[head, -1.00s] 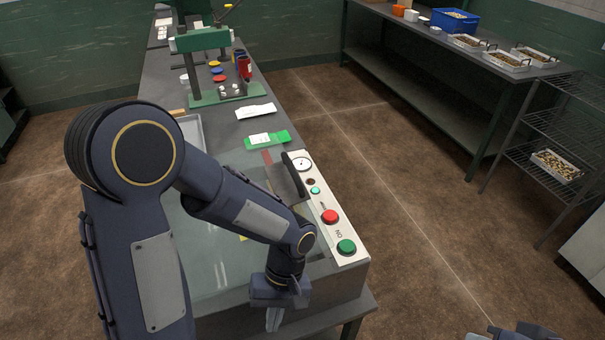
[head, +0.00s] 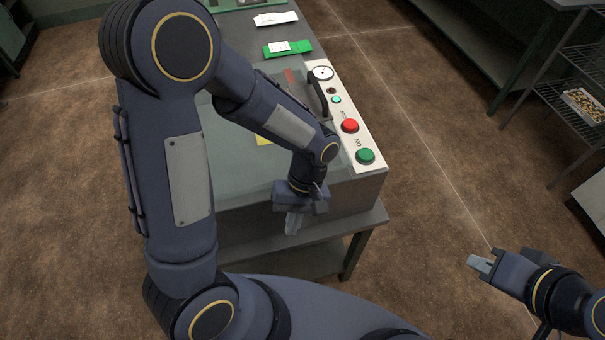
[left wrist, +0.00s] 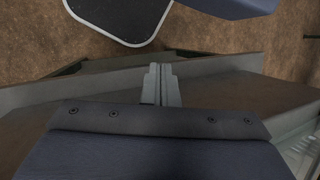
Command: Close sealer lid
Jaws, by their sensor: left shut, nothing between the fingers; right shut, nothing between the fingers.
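The sealer (head: 345,195) stands at the near end of the bench, with a see-through lid (head: 222,143) over its top. A dark handle (head: 318,95) shows near its control panel. My left arm covers much of the lid, and I cannot tell if it is fully down. My left gripper (head: 293,224) is shut and empty, pointing down by the sealer's near side; its closed fingers also show in the left wrist view (left wrist: 160,85). My right gripper (head: 478,264) is shut and empty over the floor at the lower right, apart from the sealer.
The panel carries a gauge (head: 323,73), a red button (head: 350,126) and a green button (head: 365,156). A green packet (head: 288,48) and a white packet (head: 276,19) lie on the bench beyond. A wire rack (head: 575,85) stands at right. Floor between is clear.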

